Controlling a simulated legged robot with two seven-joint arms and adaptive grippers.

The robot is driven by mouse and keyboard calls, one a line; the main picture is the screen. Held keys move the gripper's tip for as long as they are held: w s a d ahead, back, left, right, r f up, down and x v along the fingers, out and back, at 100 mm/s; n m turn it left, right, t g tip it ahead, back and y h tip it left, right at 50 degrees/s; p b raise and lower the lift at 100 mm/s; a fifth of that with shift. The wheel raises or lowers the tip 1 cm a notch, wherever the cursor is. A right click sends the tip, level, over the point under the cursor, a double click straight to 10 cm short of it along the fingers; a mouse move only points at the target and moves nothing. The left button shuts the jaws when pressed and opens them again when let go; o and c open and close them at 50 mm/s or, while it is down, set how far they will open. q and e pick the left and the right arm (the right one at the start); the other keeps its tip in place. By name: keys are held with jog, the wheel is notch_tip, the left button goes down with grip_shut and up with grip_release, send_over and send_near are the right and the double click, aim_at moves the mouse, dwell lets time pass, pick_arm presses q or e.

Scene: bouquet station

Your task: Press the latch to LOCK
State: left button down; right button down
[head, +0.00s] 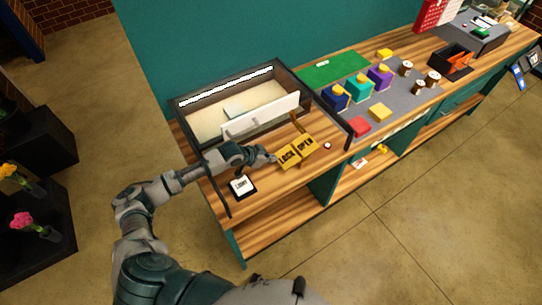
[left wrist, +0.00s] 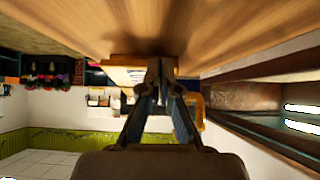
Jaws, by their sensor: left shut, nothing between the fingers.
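The yellow latch plates stand on the wooden counter in front of the lit box. One reads LOCK (head: 287,159) and the other, to its right, reads OPEN (head: 305,145). A brown-gold bar (head: 298,124) rises behind them by the box's white front panel. My left gripper (head: 271,157) is shut and empty, its tips at the left edge of the LOCK plate; I cannot tell whether they touch. In the left wrist view the closed fingertips (left wrist: 160,68) are in front of a yellowish block (left wrist: 124,76), with a yellow bar (left wrist: 199,108) beside them. My right gripper is not in view.
The dark-framed box (head: 187,118) has a pale interior and a white panel (head: 262,115). A small switch labelled LIGHT (head: 242,186) lies below my left forearm. Coloured blocks and spools stand on the grey mat (head: 400,98) to the right.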

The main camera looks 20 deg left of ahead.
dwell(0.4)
pick_arm(q)
jog(key=shift+s+a, duration=0.1)
jog(key=v, duration=0.7)
jog(key=shift+s+a, duration=0.1)
dwell(0.4)
